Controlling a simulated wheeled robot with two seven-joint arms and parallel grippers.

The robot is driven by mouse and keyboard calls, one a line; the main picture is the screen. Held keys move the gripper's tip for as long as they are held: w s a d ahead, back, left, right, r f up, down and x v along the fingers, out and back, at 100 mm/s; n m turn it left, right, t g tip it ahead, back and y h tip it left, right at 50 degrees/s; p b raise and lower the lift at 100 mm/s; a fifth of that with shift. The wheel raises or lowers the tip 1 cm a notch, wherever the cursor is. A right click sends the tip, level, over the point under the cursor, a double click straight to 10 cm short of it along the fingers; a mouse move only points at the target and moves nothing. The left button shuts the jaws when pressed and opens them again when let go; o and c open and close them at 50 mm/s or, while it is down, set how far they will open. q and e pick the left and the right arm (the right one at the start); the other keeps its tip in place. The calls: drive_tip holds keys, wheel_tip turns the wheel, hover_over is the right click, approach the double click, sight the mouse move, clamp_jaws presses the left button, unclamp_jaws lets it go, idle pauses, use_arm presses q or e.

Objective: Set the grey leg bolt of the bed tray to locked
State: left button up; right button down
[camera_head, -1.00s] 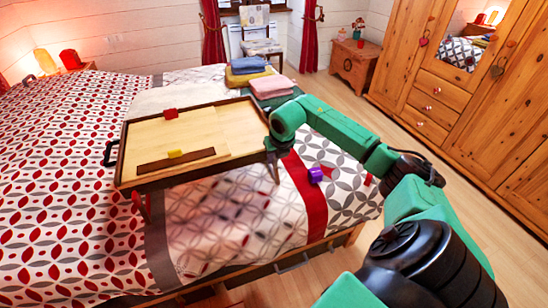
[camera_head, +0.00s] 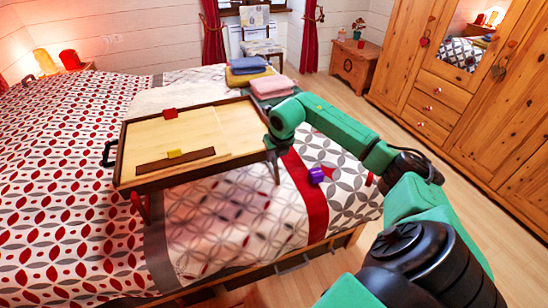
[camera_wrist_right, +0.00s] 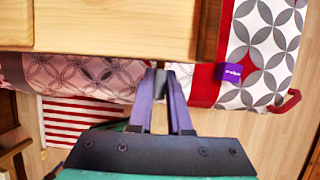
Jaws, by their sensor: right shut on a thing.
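The bed tray (camera_head: 185,118), pale wood with a dark rim, stands on the bed. My right gripper (camera_head: 271,146) is at the tray's right front corner, above a tray leg. In the right wrist view the tray's edge (camera_wrist_right: 120,40) runs across the top, and the two fingers of my right gripper (camera_wrist_right: 160,80) are just beyond that edge. They are shut on a small dark grey piece, the grey leg bolt (camera_wrist_right: 160,83), which is mostly hidden between them. I cannot tell its setting. My left gripper is out of view.
A purple item (camera_head: 317,175) lies on the bedspread right of the tray. Folded towels (camera_head: 270,85) lie behind it. Floor (camera_head: 335,90) is free between bed and wardrobe (camera_head: 470,100).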

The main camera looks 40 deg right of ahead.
drive_tip(key=c, duration=0.8)
unclamp_jaws()
drive_tip(key=shift+c, duration=0.2)
drive_tip(key=v, duration=1.4)
drive_tip(key=shift+r+b, duration=0.3)
drive_tip(key=shift+b, duration=0.15)
drive_tip(key=shift+s, duration=0.1)
